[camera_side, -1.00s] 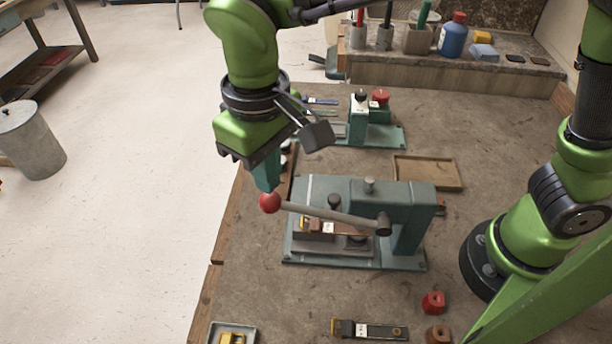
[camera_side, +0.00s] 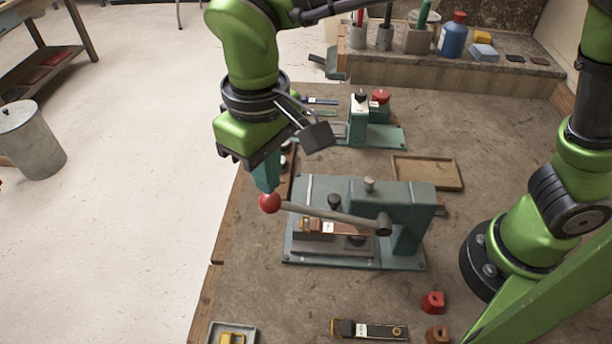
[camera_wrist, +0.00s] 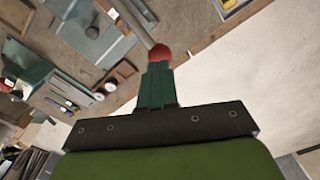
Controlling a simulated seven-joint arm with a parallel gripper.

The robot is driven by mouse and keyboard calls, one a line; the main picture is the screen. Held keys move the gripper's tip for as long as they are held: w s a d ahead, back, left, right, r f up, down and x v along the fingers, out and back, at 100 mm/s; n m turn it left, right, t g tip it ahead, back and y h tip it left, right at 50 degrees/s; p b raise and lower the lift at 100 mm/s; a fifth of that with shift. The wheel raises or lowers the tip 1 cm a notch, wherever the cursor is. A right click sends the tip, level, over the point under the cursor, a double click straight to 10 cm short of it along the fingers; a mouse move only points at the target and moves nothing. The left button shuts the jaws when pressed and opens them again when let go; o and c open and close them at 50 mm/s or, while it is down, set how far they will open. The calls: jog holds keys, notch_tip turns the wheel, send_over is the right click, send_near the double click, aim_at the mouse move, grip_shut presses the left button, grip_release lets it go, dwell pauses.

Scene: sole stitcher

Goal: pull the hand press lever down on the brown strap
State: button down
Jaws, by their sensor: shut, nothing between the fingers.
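The hand press (camera_side: 400,250) is a grey-green machine on a flat base at the middle of the bench. Its grey lever (camera_side: 330,213) runs left from a pivot on the press and slopes slightly up to a red ball knob (camera_side: 269,202). The brown strap (camera_side: 350,229) lies in the press under the lever, partly hidden by it. My gripper (camera_side: 267,188) is shut and empty, pointing down with its teal fingertips at the top of the red knob. In the wrist view the fingertips (camera_wrist: 158,66) meet the knob (camera_wrist: 160,52); they appear to touch it.
A second green machine (camera_side: 395,137) stands behind the press. A tan tray (camera_side: 428,173) lies behind right. A red block (camera_side: 433,302), a brown block and a black strap piece (camera_side: 370,330) lie in front. The bench edge is just left of the knob.

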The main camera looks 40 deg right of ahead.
aim_at(268, 199)
jog(key=shift+f, duration=1.1)
jog(key=shift+w+f, duration=0.1)
jog(key=shift+f, duration=1.5)
